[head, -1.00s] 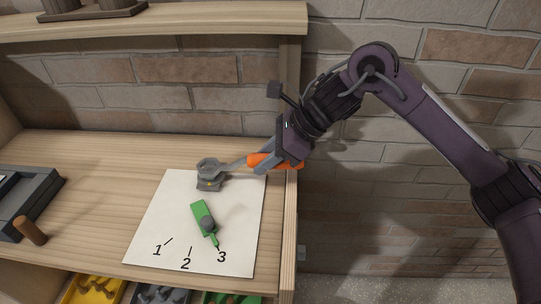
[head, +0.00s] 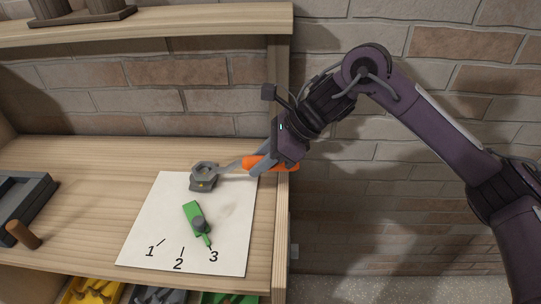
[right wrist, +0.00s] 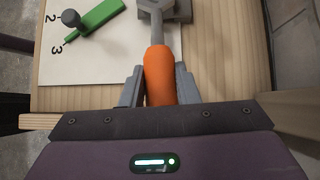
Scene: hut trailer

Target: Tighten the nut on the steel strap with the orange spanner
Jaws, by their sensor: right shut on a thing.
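My right gripper (head: 270,163) is shut on the orange handle of the spanner (head: 252,162), at the right edge of the bench. The right wrist view also shows the orange handle (right wrist: 160,75) between the two fingers. The spanner's grey head points left and is over or on a small grey metal block (head: 201,186) at the top of the white sheet. I cannot clearly tell the steel strap and nut apart from this block; the spanner head hides its top. My left gripper is not in view.
A white sheet (head: 150,225) marked 1, 2 and 3 carries a green pointer (head: 191,212) with a grey knob, aimed near 3. A dark tray (head: 22,200) and a brown peg (head: 23,234) are at the left. Coloured bins sit below; a shelf (head: 200,20) runs above.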

